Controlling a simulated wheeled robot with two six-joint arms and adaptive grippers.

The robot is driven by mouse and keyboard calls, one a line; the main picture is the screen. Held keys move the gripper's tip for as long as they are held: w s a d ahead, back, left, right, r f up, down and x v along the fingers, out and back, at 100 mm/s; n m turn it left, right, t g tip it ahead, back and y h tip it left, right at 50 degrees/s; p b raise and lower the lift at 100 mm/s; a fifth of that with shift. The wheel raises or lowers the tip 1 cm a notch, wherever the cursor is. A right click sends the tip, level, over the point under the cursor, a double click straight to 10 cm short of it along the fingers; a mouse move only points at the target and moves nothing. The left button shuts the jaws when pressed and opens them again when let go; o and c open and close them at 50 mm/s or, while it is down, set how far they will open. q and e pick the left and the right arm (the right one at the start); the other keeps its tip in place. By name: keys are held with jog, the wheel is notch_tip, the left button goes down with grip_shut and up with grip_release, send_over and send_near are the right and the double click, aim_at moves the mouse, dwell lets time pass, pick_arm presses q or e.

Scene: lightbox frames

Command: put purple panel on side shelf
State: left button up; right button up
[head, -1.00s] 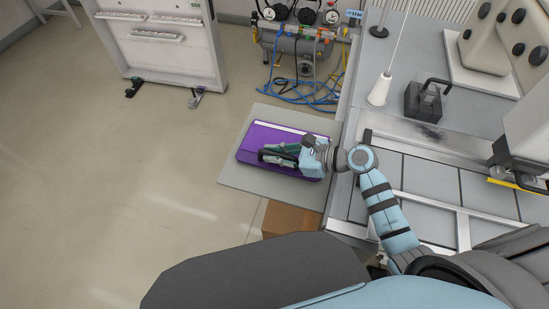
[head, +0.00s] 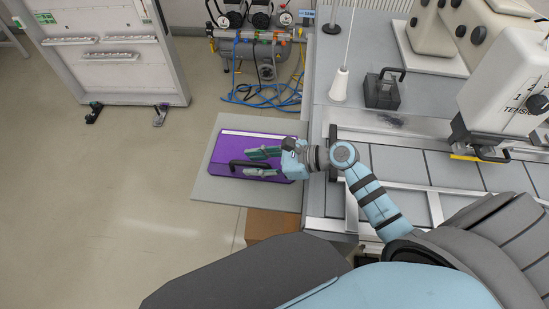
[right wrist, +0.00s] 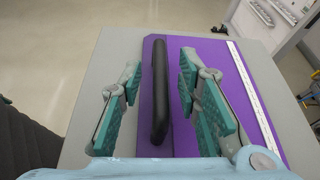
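The purple panel (head: 273,171) lies flat on the grey side shelf (head: 222,189), with its black handle (head: 248,163) facing up and a white strip along its far edge. My right gripper (head: 247,163) is open over the panel. In the right wrist view its green-padded fingers (right wrist: 160,80) stand apart on either side of the black handle (right wrist: 159,92), with gaps to it on both sides. The purple panel (right wrist: 215,60) rests on the shelf (right wrist: 90,75) there too. My left gripper is not in view.
A sewing machine (head: 510,85) and a dark block with a handle (head: 382,90) stand on the worktable (head: 400,165) to the right. A compressor (head: 255,50) with blue hoses is behind the shelf. A cardboard box (head: 270,223) sits below it.

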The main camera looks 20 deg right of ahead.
jog(key=v, duration=0.9)
jog(key=shift+s+d, duration=0.1)
